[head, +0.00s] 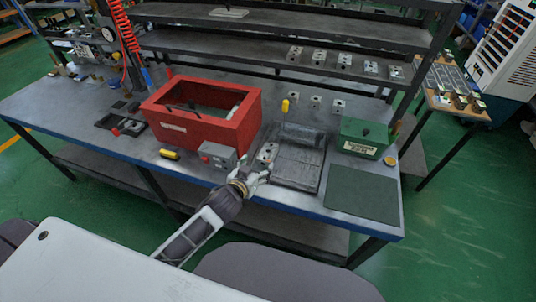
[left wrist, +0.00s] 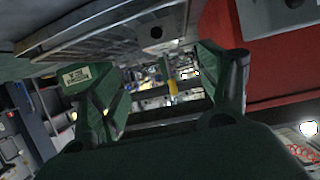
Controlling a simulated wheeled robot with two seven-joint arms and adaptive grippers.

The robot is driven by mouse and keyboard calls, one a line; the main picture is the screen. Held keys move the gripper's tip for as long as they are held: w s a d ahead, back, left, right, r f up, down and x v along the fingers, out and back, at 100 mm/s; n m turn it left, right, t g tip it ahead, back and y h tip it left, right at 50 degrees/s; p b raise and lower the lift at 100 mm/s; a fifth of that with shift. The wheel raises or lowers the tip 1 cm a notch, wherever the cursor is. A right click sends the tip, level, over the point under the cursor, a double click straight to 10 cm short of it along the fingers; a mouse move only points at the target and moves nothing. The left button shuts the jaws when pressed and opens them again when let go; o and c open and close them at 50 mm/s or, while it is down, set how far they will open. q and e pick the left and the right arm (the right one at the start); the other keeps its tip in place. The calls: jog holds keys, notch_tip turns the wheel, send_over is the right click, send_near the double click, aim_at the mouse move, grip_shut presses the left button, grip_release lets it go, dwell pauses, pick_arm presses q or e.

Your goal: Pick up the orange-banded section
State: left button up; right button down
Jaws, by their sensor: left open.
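Small grey valve blocks are on the bench in the head view. One grey block (head: 267,152) lies just beyond my left gripper (head: 260,174), left of the dark tray (head: 297,165). Others stand further back, such as one block (head: 316,101) and another (head: 338,105). I cannot make out an orange band on any of them. My left gripper is open near the bench's front. In the left wrist view its fingers (left wrist: 172,80) are spread, with nothing seen held between them. A grey block with a dark hole (left wrist: 156,33) shows beyond them. My right gripper is out of view.
A red open bin (head: 198,121) and a grey box (head: 217,155) are left of the gripper. A green box (head: 364,139) stands right of the tray. A dark green mat (head: 362,191) lies clear at front right. A yellow-handled tool (head: 285,106) stands behind the tray.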

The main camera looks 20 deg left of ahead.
aim_at(268, 152)
pick_arm(q)
jog(key=shift+x, duration=3.3)
jog(key=shift+w, duration=0.15)
jog(key=shift+p+x, duration=0.45)
jog(key=shift+x, duration=2.05)
jog(key=shift+a, duration=0.2)
jog(key=shift+r, duration=0.1)
jog(key=c, duration=1.5)
